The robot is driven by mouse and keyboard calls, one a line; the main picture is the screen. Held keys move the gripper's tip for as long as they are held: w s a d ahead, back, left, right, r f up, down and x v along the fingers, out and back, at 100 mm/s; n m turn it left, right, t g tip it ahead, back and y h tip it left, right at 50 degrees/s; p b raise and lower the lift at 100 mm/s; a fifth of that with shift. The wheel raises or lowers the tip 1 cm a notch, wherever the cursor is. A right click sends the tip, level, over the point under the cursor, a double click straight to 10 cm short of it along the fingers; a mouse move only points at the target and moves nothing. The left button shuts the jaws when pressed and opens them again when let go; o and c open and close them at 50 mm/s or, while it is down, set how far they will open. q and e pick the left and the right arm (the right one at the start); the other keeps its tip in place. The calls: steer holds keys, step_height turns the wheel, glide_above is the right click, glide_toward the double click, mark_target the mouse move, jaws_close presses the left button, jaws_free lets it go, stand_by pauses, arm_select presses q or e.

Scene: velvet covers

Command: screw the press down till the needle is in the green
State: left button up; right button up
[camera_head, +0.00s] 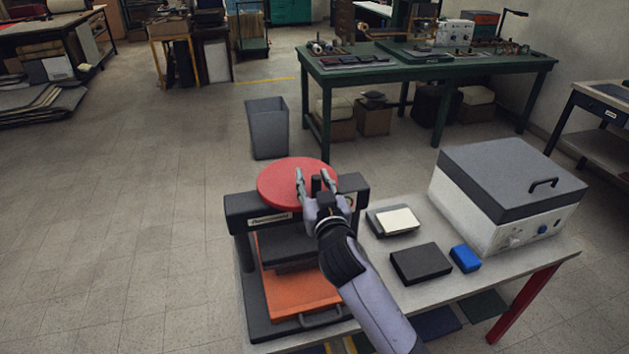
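The press (241,215) has a dark frame and stands at the left end of the grey table. Its round red wheel (283,181) is on top. Under the crossbeam, a dark plate (279,245) sits above an orange bed (301,288). The gauge (350,201) is a small round dial at the right of the crossbeam, partly behind my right gripper; its needle cannot be read. My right gripper (315,178) is over the wheel's front right part, fingers spread, with a dark upright piece, perhaps a knob, between them. Contact cannot be told. My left gripper is out of view.
Right of the press are a dark pad with a cream block (398,221), a black block (421,263), a blue block (465,258) and a white box with a grey lid (512,178). A grey bin (268,128) stands on the floor behind. The left floor is open.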

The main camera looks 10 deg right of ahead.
steer(key=shift+s+d, duration=0.15)
steer(key=s, duration=1.1)
steer(key=shift+s, duration=0.4)
